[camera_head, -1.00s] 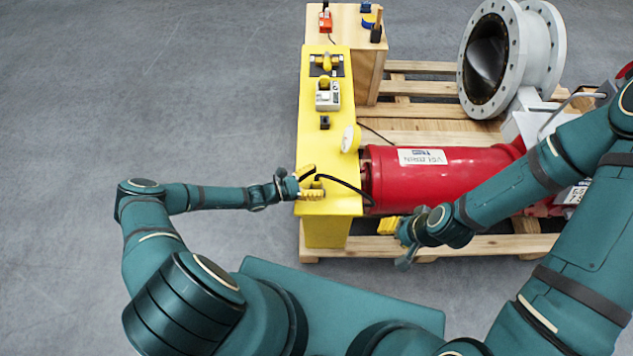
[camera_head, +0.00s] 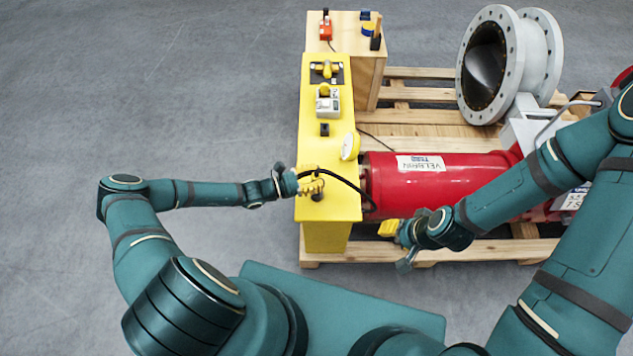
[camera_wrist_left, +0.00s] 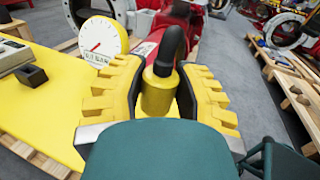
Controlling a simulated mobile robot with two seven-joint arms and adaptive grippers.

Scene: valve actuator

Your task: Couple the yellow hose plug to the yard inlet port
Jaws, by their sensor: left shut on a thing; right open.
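My left gripper (camera_head: 311,182) is shut on the yellow hose plug (camera_wrist_left: 158,92), just above the near end of the yellow panel (camera_head: 322,160). In the left wrist view the plug is between the two stepped yellow finger pads, with the black hose (camera_wrist_left: 172,45) bending away from its top. In the head view the fingers mostly hide the plug. A short dark round piece (camera_head: 317,196) shows on the panel just below the gripper. I cannot tell which fitting is the yard inlet port. My right gripper (camera_head: 395,243) is open and empty by the pallet's near edge.
The panel carries a white gauge (camera_head: 350,146), a small black block (camera_head: 324,130), a grey box (camera_head: 327,104) and a yellow valve handle (camera_head: 327,69). A red cylinder (camera_head: 440,178) lies to the right on the pallet (camera_head: 460,247). The floor at left is clear.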

